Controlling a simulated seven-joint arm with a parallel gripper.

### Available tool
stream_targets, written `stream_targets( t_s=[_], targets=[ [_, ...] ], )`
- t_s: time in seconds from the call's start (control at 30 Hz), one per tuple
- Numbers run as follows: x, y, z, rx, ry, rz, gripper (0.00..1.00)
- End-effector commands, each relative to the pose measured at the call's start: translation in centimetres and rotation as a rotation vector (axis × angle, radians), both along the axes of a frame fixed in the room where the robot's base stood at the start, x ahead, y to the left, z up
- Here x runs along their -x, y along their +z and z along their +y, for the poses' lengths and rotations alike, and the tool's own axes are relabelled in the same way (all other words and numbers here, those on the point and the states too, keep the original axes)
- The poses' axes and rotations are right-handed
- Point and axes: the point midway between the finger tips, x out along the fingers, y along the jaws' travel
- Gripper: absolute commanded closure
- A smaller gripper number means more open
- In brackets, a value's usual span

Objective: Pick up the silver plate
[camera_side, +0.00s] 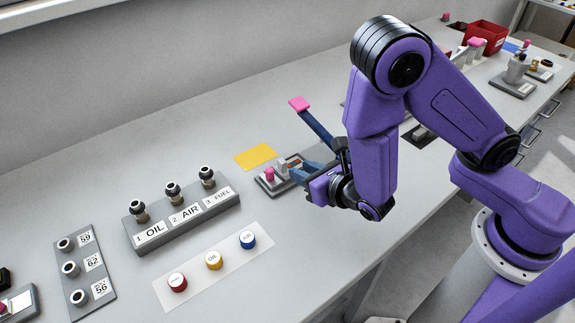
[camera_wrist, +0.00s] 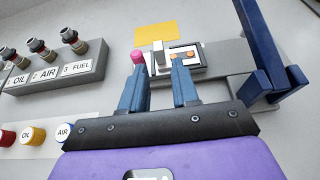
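A small grey unit (camera_wrist: 198,72) lies on the bench ahead of my gripper (camera_wrist: 158,68). It carries a pale silver plate-like piece (camera_wrist: 158,50), a pink knob (camera_wrist: 138,57) and copper-coloured round spots. I take this pale piece for the silver plate; its full outline is partly hidden. In the side view the pale piece (camera_side: 283,164) stands by the pink knob. My gripper (camera_side: 297,174) reaches in from the right, low over the unit. Its two blue fingers are apart, with the pale piece lying beyond the gap. I see nothing held; contact cannot be told.
A dark blue lever (camera_side: 316,126) with a pink end rises just behind my gripper. A yellow sheet (camera_side: 255,157) lies behind the unit. The OIL, AIR, FUEL block (camera_side: 185,221) and coloured caps (camera_side: 213,261) stand left. Bench between them is clear.

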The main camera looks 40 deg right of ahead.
Motion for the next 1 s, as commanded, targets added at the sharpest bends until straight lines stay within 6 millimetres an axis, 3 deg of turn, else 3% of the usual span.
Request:
stream_targets(
  t_s=[0.43,0.7,1.0],
  targets=[
    [-3.3,-1.4,0.0,0.000,-0.002,0.000,0.70],
    [-6.6,-3.0,0.1,-0.002,-0.003,0.000,0.70],
    [-7.3,-3.3,0.2,0.000,0.000,0.000,0.70]
  ],
)
